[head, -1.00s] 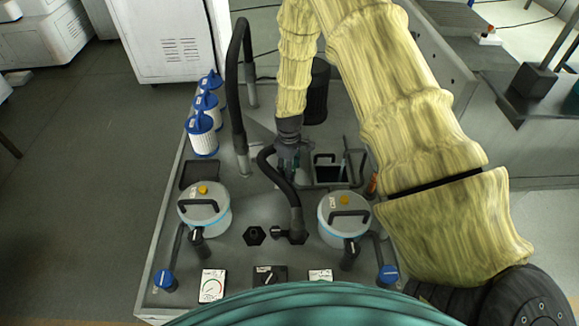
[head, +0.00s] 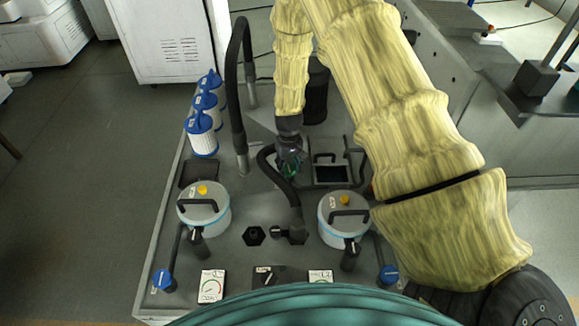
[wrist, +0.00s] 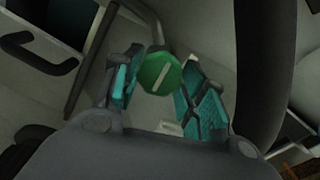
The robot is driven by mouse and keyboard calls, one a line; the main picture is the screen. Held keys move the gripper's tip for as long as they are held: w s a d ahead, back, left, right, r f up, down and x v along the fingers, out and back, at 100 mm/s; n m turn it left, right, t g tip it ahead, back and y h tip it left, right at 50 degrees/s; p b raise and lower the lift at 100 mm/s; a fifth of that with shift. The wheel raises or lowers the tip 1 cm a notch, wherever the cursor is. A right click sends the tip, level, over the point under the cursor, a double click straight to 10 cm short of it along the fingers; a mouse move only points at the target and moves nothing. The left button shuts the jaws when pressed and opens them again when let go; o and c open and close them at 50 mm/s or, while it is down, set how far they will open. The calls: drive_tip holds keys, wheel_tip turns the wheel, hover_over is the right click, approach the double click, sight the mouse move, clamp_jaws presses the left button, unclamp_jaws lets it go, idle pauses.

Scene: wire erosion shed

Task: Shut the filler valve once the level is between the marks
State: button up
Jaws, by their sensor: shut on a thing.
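A round green knob (wrist: 160,73) with a pale bar across its face, apparently the filler valve's, sits between the teal-padded fingers of my gripper (wrist: 158,88) in the wrist view. My gripper is shut on it. In the head view my gripper (head: 289,170) is low over the grey bench top, left of the square opening, and mostly hides the knob; only a bit of green shows. A pale pipe rises behind the knob in the wrist view. I cannot make out the level or its marks.
A dark square opening (head: 331,173) with a handle is right of my gripper. A black hose (head: 280,178) curves close by on the left. Two lidded canisters (head: 204,212) (head: 343,216), blue-capped filters (head: 202,134) and a tall hose (head: 237,90) stand around.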

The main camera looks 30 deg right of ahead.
sight(289, 168)
drive_tip(key=shift+m, duration=1.1)
drive_tip(key=o, duration=1)
drive_tip(key=shift+d, duration=0.1)
drive_tip(key=shift+o, duration=0.2)
drive_tip(key=shift+r, duration=0.65)
wheel_tip(289, 168, up, 11)
drive_tip(key=shift+f, duration=0.2)
drive_tip(key=shift+r, duration=0.1)
